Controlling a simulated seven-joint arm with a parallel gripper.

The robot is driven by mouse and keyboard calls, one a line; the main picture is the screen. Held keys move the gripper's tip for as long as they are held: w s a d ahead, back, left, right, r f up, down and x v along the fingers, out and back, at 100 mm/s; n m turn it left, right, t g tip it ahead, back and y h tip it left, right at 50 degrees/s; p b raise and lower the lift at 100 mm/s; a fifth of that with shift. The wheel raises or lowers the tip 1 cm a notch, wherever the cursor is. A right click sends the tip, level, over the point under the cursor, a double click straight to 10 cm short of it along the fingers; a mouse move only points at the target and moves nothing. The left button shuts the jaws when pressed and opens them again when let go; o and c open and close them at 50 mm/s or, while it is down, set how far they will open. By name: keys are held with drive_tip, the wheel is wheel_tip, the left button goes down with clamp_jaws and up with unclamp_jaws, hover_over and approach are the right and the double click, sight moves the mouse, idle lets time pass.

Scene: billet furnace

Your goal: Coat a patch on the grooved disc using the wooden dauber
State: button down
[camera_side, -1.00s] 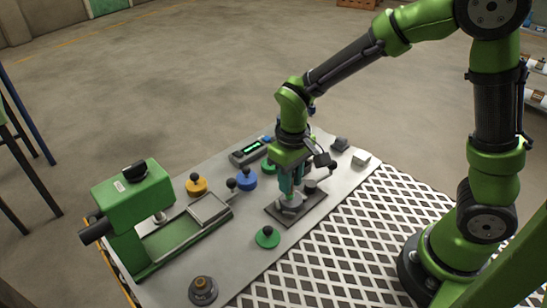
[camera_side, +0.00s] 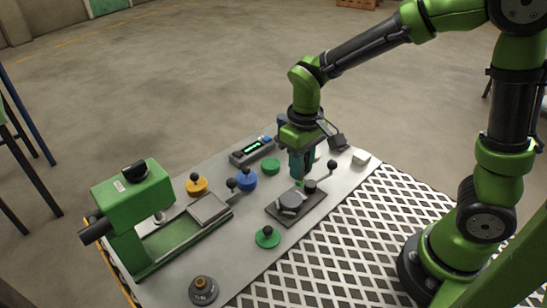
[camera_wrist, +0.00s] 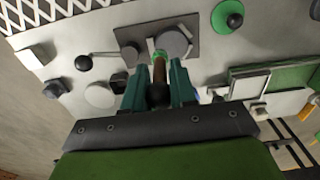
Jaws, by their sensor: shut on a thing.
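The grooved disc (camera_side: 290,200) is grey and lies on a dark rectangular plate (camera_side: 312,213) on the bench. It also shows in the wrist view (camera_wrist: 173,44), where its grooves and any coated patch are too small to make out. My gripper (camera_side: 300,176) is shut on the wooden dauber (camera_wrist: 159,73), whose brown handle runs between the teal fingers. The dauber's far end looks green. In the side view the dauber is mostly hidden by the fingers. My gripper is just above the plate, behind and right of the disc.
A green knobbed disc (camera_side: 267,238) sits in front. A green machine (camera_side: 135,205) stands at left. A control box (camera_side: 251,151) is behind.

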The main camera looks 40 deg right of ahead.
drive_tip(key=shift+r, duration=2.05)
drive_tip(key=shift+f, duration=0.2)
drive_tip(key=shift+s+f, duration=0.1)
drive_tip(key=shift+f, duration=3.5)
drive_tip(key=shift+a+f, duration=0.2)
drive_tip(key=shift+a, duration=0.05)
drive_tip(key=shift+w+a, duration=0.4)
drive_tip(key=shift+a, duration=0.4)
drive_tip(key=shift+w+a, duration=0.4)
drive_tip(key=shift+a, duration=0.35)
drive_tip(key=d, duration=0.1)
drive_tip(key=s+d, duration=0.1)
drive_tip(key=d, duration=0.1)
drive_tip(key=shift+s, duration=0.1)
drive_tip(key=shift+s+d+r, duration=0.1)
drive_tip(key=shift+d+r, duration=0.05)
drive_tip(key=shift+r, duration=0.4)
drive_tip(key=shift+d+r, duration=0.15)
drive_tip(key=shift+r, duration=3.3)
